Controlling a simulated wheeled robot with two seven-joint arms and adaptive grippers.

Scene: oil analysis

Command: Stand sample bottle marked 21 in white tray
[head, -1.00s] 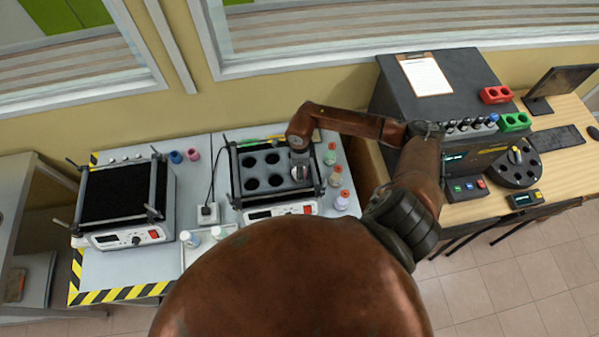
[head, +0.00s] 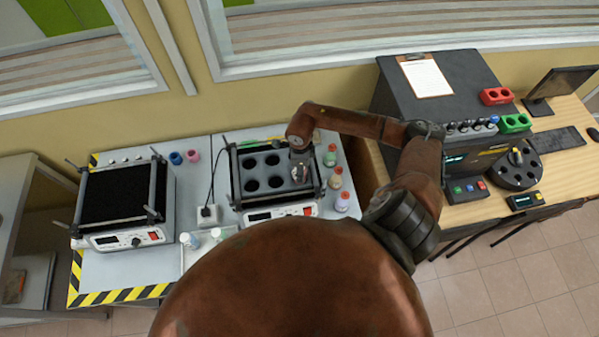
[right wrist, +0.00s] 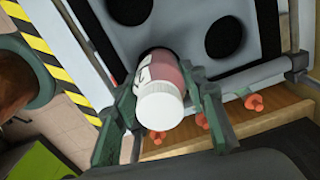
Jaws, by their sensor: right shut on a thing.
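My right gripper (head: 300,172) is over the right side of the black-holed rack on the shaker (head: 240,190). In the right wrist view its green-grey fingers (right wrist: 165,88) are shut on a bottle (right wrist: 168,77) with a white cap, a pinkish body and a white label. The label's marking is too small to read. The bottle is at a dark rack hole; I cannot tell whether its base is still inside. The white tray (head: 184,262) shows only in part at the bench front, with white-capped bottles (head: 217,233) by it; my body hides the rest. My left gripper is out of view.
A second shaker (head: 122,195) stands at the left. Blue and pink small cups (head: 192,155) sit between them. A white socket box with a cable (head: 208,214) is nearby.

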